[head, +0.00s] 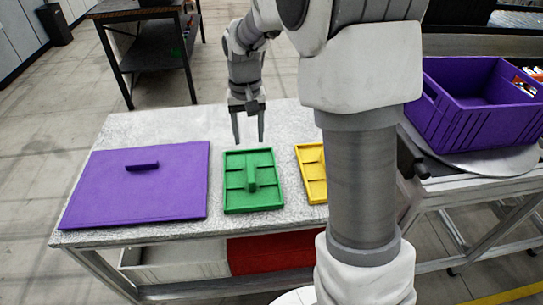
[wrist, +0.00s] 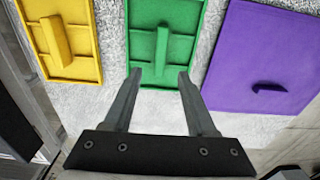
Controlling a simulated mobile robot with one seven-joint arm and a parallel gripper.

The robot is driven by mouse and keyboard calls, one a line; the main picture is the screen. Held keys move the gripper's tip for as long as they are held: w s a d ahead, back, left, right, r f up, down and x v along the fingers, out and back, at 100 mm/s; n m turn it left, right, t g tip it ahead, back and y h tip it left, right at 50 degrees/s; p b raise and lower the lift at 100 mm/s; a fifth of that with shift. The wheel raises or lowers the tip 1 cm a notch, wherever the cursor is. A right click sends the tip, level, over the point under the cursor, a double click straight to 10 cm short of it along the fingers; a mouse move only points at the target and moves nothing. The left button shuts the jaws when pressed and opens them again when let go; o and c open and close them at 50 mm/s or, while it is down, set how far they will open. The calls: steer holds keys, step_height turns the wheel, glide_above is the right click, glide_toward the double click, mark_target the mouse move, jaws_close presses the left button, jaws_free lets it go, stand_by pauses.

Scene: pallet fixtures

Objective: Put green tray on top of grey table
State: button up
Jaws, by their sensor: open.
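The green tray (head: 252,181) lies flat on the grey table (head: 140,130), between a purple lid and a yellow tray. It has low walls and a raised handle along its middle. In the wrist view the green tray (wrist: 143,49) is just beyond the fingertips. My gripper (head: 248,140) is open and empty, above the table at the far edge of the green tray. In the wrist view my gripper (wrist: 159,72) has its two fingers apart, toward the end of the tray's handle, with nothing between them.
A purple lid (head: 110,190) with a small handle lies left of the green tray. A yellow tray (head: 310,182) lies right of it, partly hidden by my arm. A purple crate (head: 475,115) stands at the right. A dark table (head: 155,50) stands behind. Bins sit on the lower shelf.

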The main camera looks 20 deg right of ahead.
steer(key=s+r+n+t, duration=0.1)
steer(key=s+r+t, duration=0.2)
steer(key=s+r, duration=0.85)
steer(key=s+n+t, duration=0.1)
steer(key=s+t, duration=0.1)
steer(key=s, duration=1)
steer(key=shift+s+d, duration=0.2)
steer(key=shift+d, duration=0.1)
steer(key=shift+r, duration=0.15)
step_height(320, 180, up, 4)
steer(key=p, duration=0.4)
steer(key=shift+r, duration=0.1)
steer(key=shift+c, duration=0.6)
steer(key=shift+d, duration=0.2)
